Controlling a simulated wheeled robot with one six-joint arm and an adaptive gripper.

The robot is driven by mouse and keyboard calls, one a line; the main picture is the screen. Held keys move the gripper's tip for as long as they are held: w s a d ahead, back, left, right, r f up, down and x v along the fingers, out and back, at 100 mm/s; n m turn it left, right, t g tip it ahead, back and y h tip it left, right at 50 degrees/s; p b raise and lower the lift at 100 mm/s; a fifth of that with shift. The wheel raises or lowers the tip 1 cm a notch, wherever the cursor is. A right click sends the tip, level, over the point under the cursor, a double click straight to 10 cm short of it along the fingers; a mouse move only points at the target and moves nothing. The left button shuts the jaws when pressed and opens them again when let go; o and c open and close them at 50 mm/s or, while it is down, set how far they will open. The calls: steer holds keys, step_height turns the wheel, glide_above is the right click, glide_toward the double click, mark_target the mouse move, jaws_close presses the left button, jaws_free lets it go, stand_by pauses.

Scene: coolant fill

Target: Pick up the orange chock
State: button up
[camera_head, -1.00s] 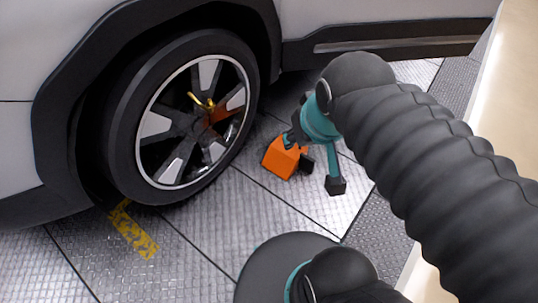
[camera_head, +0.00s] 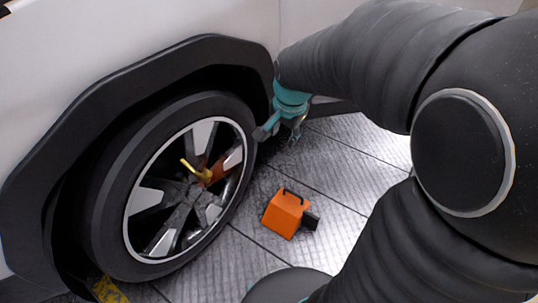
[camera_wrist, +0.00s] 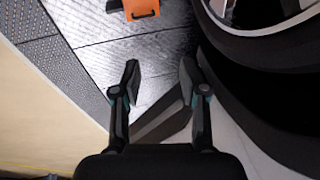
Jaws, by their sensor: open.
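The orange chock (camera_head: 283,214) stands on the floor to the right of the wheel, with a gap between it and the tyre. It has a black handle on top and a dark block at its right side. My gripper (camera_head: 279,134) is open and empty, above and beyond the chock in the head view, near the car's side. In the wrist view, the chock (camera_wrist: 141,9) shows at the top edge, partly cut off, beyond and left of my open fingers (camera_wrist: 160,70). Nothing is between the fingertips.
The car's wheel (camera_head: 185,190), with a yellow piece and a reddish-orange part at its hub, stands left of the chock. The car body (camera_head: 120,40) fills the upper left. Tiled floor (camera_head: 345,165) is free right of the chock.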

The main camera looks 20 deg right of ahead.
steer(key=w+d+f+m+g, duration=0.1)
steer(key=w+d+f+m, duration=0.2)
steer(key=w+f+m, duration=0.35)
steer(key=m+g, duration=0.2)
steer(key=m, duration=0.9)
glide_above(295, 194)
step_height(295, 194, down, 29)
step_height(295, 194, down, 14)
steer(key=shift+w+f, duration=0.1)
steer(key=shift+w, duration=0.05)
jaws_close()
